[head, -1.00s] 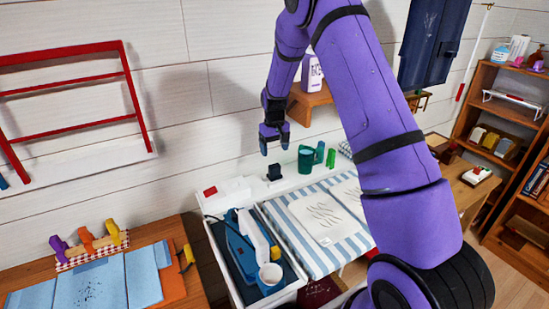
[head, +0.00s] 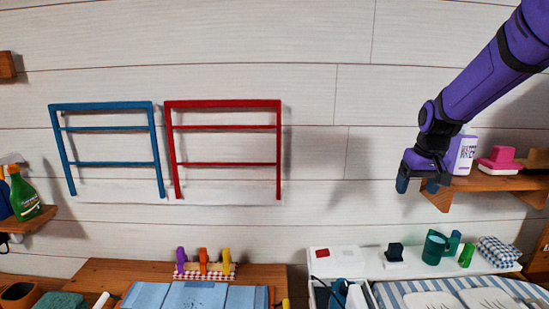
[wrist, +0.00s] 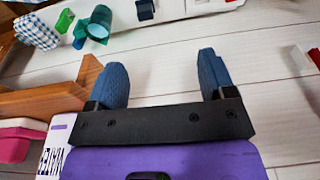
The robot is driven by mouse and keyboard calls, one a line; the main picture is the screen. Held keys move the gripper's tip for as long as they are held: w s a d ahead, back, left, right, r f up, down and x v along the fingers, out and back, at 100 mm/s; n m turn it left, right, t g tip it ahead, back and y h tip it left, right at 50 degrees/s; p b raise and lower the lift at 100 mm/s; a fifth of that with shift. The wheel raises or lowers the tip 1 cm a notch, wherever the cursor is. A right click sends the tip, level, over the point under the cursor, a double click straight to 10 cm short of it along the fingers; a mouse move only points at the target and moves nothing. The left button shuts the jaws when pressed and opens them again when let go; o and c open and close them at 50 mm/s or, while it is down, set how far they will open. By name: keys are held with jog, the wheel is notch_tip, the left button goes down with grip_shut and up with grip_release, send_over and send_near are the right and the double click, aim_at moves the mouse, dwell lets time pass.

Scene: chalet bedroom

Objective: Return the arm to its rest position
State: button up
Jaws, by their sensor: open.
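My purple arm comes in from the upper right of the head view.
A blue rack (head: 108,104) and a red rack (head: 224,103) are on the wall. A pink item (head: 499,160) sits on the shelf. Wall space left of my gripper is clear.

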jog(key=s+a+r+t, duration=0.1)
jog(key=s+a+r, duration=0.1)
jog(key=s+r, duration=0.4)
jog(key=s+a+r+t, duration=0.15)
jog(key=s+r, duration=0.25)
jog(key=s, duration=0.4)
jog(key=s+a, duration=0.2)
jog(key=s, duration=1.4)
jog(key=shift+s+r+t, duration=0.2)
jog(key=shift+s+t, duration=0.2)
jog(key=shift+t, duration=0.05)
jog(key=shift+c, duration=0.3)
